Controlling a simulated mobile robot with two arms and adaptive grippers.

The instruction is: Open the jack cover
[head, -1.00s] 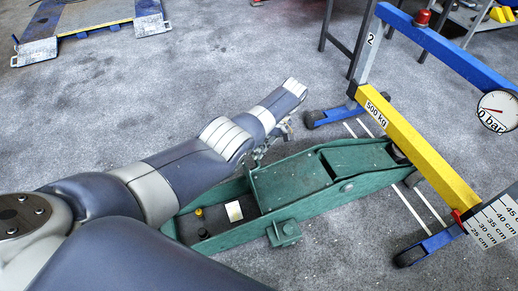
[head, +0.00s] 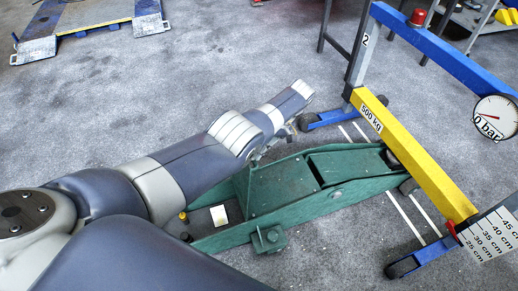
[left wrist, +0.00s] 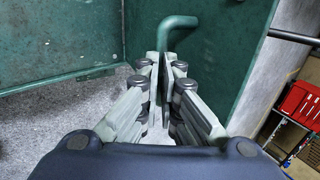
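The green trolley jack (head: 345,202) stands on the floor at the middle right of the head view. Its green cover (head: 282,185) shows as a flat panel, with a darker upright side beside its left edge. My left gripper (head: 262,151) is at the cover's far side, partly hidden by my own arm. In the left wrist view my left gripper (left wrist: 163,88) has its fingers together around the lower end of a bent green handle (left wrist: 178,22). The handle stands out from a green panel (left wrist: 222,70). My right gripper is not in view.
The jack stands beside a yellow beam (head: 420,160) marked 500 kg, with a blue frame (head: 440,45) and a pressure gauge (head: 495,117). A ramp (head: 95,22) lies far left. The grey floor (head: 200,85) behind my arm is clear.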

